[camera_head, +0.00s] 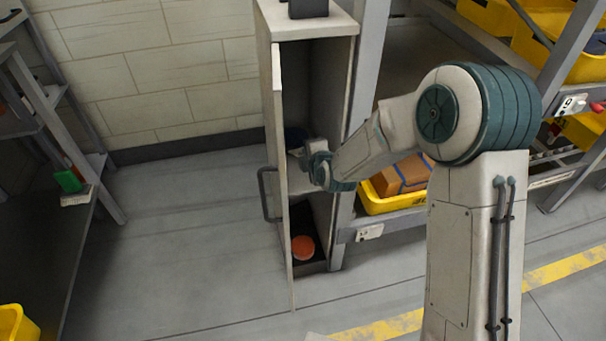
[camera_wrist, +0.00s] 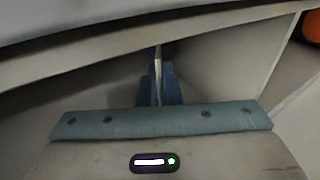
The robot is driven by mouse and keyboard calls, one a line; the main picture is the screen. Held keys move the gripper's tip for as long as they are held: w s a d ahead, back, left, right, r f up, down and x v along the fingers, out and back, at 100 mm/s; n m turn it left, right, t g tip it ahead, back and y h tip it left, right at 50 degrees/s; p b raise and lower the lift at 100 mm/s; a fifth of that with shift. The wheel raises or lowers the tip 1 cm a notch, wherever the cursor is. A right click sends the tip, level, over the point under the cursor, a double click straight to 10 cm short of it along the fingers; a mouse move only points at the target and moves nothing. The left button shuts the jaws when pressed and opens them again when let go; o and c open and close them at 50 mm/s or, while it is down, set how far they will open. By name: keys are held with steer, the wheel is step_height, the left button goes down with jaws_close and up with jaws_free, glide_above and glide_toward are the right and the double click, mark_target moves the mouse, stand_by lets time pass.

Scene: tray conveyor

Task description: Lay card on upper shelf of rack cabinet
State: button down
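The rack cabinet (camera_head: 312,22) stands open in the middle of the head view, with its door (camera_head: 284,190) swung toward the camera. My gripper (camera_head: 303,160) reaches into the cabinet from the right, at about the height of the shelf (camera_head: 294,172). In the wrist view, the blue fingers of my gripper (camera_wrist: 160,90) are close together on a thin pale strip, which looks like the card (camera_wrist: 158,72) seen edge-on. A pale shelf edge (camera_wrist: 100,62) crosses the wrist view beyond the fingers. The card cannot be made out in the head view.
An orange round thing (camera_head: 303,247) lies in the cabinet's dark bottom compartment. A dark box (camera_head: 308,8) stands on the cabinet top. To the right, a rack holds yellow bins (camera_head: 395,203), one with a brown box (camera_head: 403,174). The floor left of the door is clear.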

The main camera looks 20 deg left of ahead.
steer(key=shift+f+b, duration=1.8)
steer(key=shift+f, duration=0.35)
steer(key=c, duration=1.8)
jaws_free()
steer(key=v, duration=0.8)
steer(key=shift+r+p, duration=0.1)
steer(key=shift+p, duration=0.2)
step_height(320, 180, up, 7)
steer(key=s+d+p, duration=0.1)
steer(key=s+p, duration=0.1)
steer(key=p, duration=0.1)
steer(key=shift+d+r+p, duration=0.2)
steer(key=shift+d+p, duration=0.1)
steer(key=shift+p, duration=0.05)
